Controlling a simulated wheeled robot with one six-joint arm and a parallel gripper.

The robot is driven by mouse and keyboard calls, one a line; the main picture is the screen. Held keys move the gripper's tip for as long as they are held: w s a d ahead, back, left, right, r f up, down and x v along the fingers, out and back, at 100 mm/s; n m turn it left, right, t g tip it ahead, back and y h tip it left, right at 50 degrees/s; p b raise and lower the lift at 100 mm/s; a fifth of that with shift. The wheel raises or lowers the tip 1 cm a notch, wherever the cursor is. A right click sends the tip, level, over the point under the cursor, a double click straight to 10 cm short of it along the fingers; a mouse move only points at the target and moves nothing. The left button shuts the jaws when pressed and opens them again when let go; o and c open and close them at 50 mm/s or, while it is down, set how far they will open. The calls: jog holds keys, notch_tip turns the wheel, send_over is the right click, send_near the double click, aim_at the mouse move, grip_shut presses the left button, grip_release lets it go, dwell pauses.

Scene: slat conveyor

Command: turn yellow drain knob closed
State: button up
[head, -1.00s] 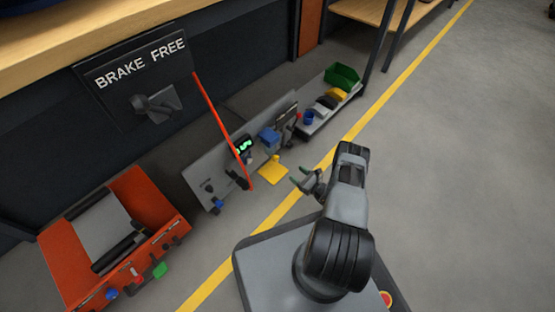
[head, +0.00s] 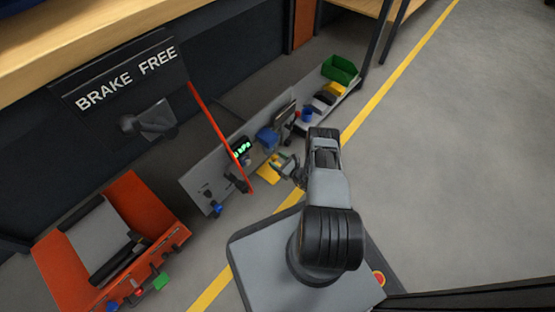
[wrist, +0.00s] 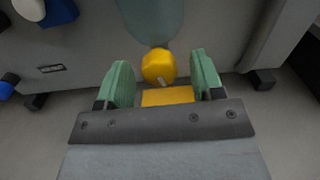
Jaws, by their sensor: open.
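The yellow drain knob (wrist: 157,65) shows in the wrist view, low on a grey panel under a blue-green rounded vessel (wrist: 155,18). A small pale mark on the knob points down and to the right. My gripper (wrist: 162,72) is open, with one green finger on each side of the knob. The knob appears between the fingertips; I cannot tell whether either finger touches it. In the head view my gripper (head: 284,166) is close to the grey panel unit (head: 205,178). The knob cannot be made out in that view.
A yellow plate (head: 266,170) lies on the floor by the unit and shows below the knob (wrist: 168,96). A red-orange pole (head: 220,135) slants before the panel. An orange machine (head: 65,240) stands left. Open floor (head: 460,160) lies right.

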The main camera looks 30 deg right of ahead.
jog(key=c, duration=0.9)
jog(key=shift+m, duration=1.6)
jog(key=o, duration=0.9)
